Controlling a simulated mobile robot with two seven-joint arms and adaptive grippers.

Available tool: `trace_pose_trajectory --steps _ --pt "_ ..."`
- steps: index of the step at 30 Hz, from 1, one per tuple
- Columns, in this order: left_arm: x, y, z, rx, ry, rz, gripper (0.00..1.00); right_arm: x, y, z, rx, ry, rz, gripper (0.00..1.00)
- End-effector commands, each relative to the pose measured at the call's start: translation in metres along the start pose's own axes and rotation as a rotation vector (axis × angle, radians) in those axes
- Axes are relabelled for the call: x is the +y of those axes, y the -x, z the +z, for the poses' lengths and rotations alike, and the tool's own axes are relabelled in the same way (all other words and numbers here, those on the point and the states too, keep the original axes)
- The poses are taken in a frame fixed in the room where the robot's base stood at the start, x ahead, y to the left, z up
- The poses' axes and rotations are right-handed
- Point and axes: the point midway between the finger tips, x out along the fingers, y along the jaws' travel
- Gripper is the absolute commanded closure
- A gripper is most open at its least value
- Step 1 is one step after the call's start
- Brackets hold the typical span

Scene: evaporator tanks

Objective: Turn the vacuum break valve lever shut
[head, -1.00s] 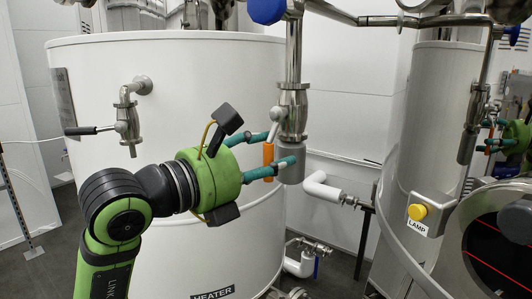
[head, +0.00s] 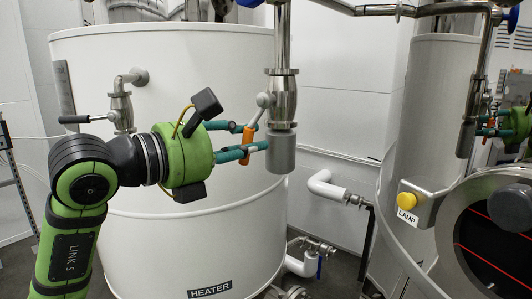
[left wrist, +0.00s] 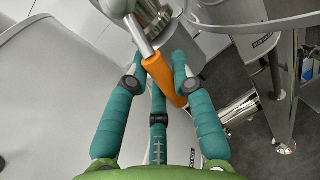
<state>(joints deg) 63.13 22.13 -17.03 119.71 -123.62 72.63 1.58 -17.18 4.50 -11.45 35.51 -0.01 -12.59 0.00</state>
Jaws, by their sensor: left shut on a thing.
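The vacuum break valve (head: 283,97) is a shiny metal body on a vertical pipe in front of the white heater tank. Its lever has an orange grip (head: 247,146) that hangs down on the left side of the valve, slightly tilted, with its lower end out to the left. My left gripper (head: 256,137) has its teal fingers around the orange grip. In the left wrist view the orange grip (left wrist: 163,76) runs slantwise between the fingertips (left wrist: 163,66), with the grey lever arm above it. My right gripper is not seen.
The white heater tank (head: 190,240) stands close behind my left gripper. Another valve with a black lever (head: 75,119) is on its left side. A white bent pipe (head: 325,187) and a yellow lamp button (head: 407,200) are to the right. A shiny surface at far right shows a reflection of a gripper.

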Motion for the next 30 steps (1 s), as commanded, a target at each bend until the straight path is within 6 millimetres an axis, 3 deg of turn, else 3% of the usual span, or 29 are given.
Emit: trace_pose_trajectory --steps 12,30 --pt "0.03 0.012 0.008 0.073 -0.394 0.005 1.0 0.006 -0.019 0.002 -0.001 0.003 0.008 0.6" --pt "0.055 0.017 0.035 0.181 -0.947 0.005 1.0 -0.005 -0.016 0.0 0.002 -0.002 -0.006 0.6"
